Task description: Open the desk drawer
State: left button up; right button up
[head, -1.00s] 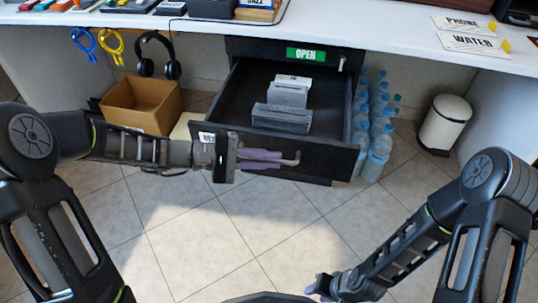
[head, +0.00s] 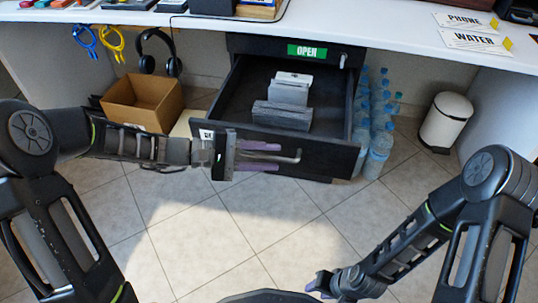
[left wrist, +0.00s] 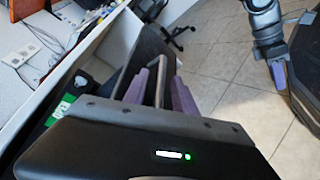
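The black desk drawer (head: 338,150) is pulled well out below the green OPEN label (head: 307,51). Grey stacks of flat items (head: 283,115) lie in it. A metal bar handle (head: 297,157) is on its front. My left gripper (head: 278,157) is at the handle, its purple fingers spread above and below the bar with gaps. The left wrist view also shows the handle bar (left wrist: 160,82) between the parted fingers. My right gripper (head: 317,284) is low over the floor at the bottom, away from the drawer; its finger gap is unclear.
A cardboard box (head: 143,102) stands left of the drawer. Several water bottles (head: 377,150) stand close to its right side, and a white bin (head: 446,122) is farther right. The desk top (head: 400,35) overhangs the drawer. The tiled floor in front is clear.

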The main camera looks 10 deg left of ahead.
pick_arm(q)
jog(key=p+v, duration=0.2)
jog(key=v, duration=0.4)
jog(key=shift+a+r, duration=0.1)
jog(key=shift+a, duration=0.05)
jog(key=shift+s+a, duration=0.15)
jog(key=shift+a, duration=0.35)
